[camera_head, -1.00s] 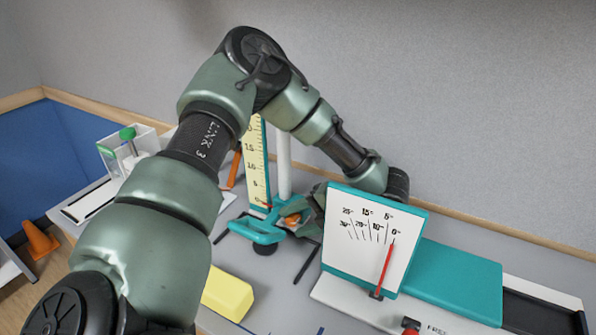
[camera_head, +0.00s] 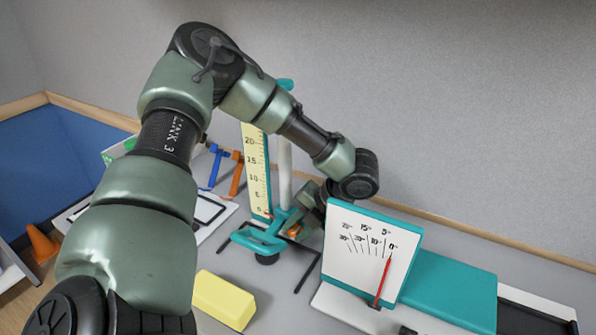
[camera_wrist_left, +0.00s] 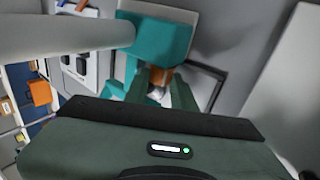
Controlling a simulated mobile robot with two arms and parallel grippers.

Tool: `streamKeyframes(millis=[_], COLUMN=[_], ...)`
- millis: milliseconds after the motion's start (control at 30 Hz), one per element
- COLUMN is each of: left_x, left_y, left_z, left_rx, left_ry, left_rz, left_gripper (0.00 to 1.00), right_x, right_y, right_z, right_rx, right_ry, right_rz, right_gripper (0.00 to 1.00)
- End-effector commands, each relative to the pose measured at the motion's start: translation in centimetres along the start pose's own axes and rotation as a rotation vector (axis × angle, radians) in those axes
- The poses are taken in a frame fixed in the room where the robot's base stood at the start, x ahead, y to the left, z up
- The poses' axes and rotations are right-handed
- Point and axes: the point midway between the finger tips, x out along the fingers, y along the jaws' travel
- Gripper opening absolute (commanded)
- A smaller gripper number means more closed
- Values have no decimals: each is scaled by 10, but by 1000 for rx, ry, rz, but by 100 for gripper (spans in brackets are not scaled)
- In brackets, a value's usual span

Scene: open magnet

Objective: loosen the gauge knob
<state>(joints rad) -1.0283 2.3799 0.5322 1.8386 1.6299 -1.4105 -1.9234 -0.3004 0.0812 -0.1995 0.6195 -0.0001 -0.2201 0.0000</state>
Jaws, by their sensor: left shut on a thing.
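The height gauge has a yellow scale (camera_head: 256,170), a white post (camera_head: 285,172) and a teal base (camera_head: 256,238). The orange gauge knob (camera_head: 294,230) is low on the gauge's right side. My left gripper (camera_head: 300,222) is at the knob and shut on it; its fingers partly hide it. In the left wrist view, the knob (camera_wrist_left: 158,74) shows as an orange-brown patch between the dark green fingers (camera_wrist_left: 160,88), beside a teal part of the gauge (camera_wrist_left: 160,38). My right gripper is not in view.
A white dial board (camera_head: 368,255) with a red pointer stands close right of the gripper, before a teal block (camera_head: 452,288). A yellow block (camera_head: 223,298) lies in front. Blue (camera_head: 215,167) and orange (camera_head: 237,174) pieces stand behind the gauge's left side. A grey wall is behind.

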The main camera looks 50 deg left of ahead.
Motion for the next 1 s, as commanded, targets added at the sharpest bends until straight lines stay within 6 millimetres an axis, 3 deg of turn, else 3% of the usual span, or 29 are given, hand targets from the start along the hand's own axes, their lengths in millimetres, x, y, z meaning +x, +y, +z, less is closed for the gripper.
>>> streamKeyframes(millis=[100, 400, 1000], left_x=[-3, -1, 1], left_y=[5, 7, 7], left_z=[0, 0, 1], left_rx=[-1, 7, 11], left_ry=[4, 8, 10], left_rz=[-88, -243, -297], left_gripper=[0, 0, 0], right_x=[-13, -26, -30], right_y=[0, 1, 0], right_z=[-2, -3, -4], right_rx=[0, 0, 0], right_ry=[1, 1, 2], right_rz=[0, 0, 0], right_gripper=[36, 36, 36])
